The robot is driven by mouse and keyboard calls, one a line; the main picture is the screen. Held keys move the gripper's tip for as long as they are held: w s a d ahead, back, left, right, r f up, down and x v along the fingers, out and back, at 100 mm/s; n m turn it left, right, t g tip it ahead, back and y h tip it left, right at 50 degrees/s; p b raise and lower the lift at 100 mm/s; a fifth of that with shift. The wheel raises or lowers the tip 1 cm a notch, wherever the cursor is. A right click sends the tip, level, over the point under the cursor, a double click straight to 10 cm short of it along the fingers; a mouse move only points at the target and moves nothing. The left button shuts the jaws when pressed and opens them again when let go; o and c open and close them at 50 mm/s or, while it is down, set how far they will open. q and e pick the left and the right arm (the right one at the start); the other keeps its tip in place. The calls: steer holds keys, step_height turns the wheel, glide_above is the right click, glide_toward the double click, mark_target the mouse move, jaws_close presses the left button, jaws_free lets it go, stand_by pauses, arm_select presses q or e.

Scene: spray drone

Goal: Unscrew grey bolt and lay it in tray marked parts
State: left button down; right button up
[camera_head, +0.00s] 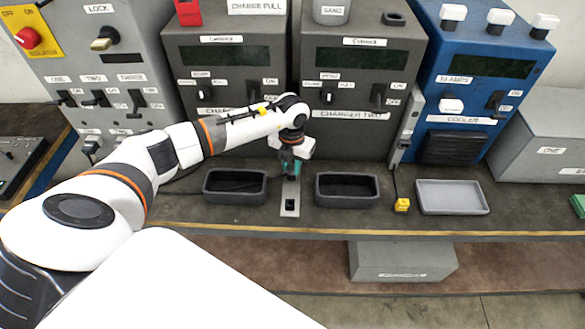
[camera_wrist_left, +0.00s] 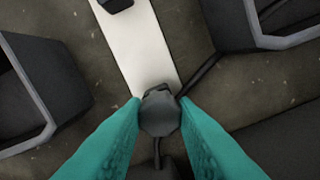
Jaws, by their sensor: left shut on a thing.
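My left gripper (camera_head: 289,168) is down at the bench, between two dark open bins. In the left wrist view its teal fingers (camera_wrist_left: 160,118) are shut on a dark grey faceted bolt (camera_wrist_left: 160,108). The bolt is over or at the end of a pale metal strip (camera_wrist_left: 152,50); I cannot tell whether it is still seated. In the head view the strip (camera_head: 289,190) lies on the bench and the gripper hides the bolt. A shallow light grey tray (camera_head: 452,209) sits to the right; no "parts" label is readable on it. My right gripper is out of view.
The dark bins (camera_head: 236,199) and (camera_head: 347,202) flank the strip closely. A small yellow block (camera_head: 402,205) lies left of the grey tray. Charger cabinets (camera_head: 360,70) and a blue cooler cabinet (camera_head: 466,80) stand behind. A dark cable (camera_wrist_left: 205,70) runs near the bolt.

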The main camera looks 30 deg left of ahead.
arm_select(q)
steer(key=n+p, duration=0.1)
steer(key=n, duration=0.3)
steer(key=shift+r, duration=0.2)
steer(key=n+p, duration=0.2)
steer(key=n, duration=0.1)
steer(key=shift+n, duration=0.3)
steer(key=n+p, duration=0.2)
steer(key=n, duration=0.2)
steer(key=shift+f+n, duration=0.1)
steer(key=shift+n, duration=0.7)
steer(key=c, duration=1.1)
jaws_free()
